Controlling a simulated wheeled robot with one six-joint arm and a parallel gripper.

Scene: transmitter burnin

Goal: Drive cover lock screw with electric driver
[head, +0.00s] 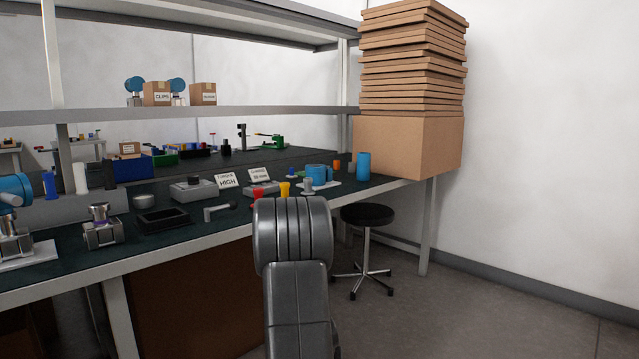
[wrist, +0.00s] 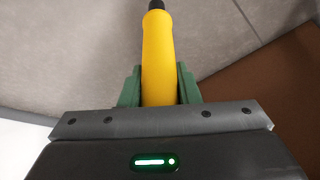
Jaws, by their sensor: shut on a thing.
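My gripper (wrist: 158,88) is shut on a yellow-handled driver (wrist: 157,50) in the wrist view. Its green fingers stand on both sides of the handle, and the dark end of the tool points away from my wrist. The floor and a brown panel show behind it. In the head view my arm hides the gripper and driver. A blue transmitter housing (head: 318,171) sits on a white mat at the right part of the bench. Another blue transmitter (head: 14,190) stands at the left edge, partly cut off. The cover lock screw is too small to make out.
Stacked cardboard (head: 408,145) is at the right end. The floor at right is clear.

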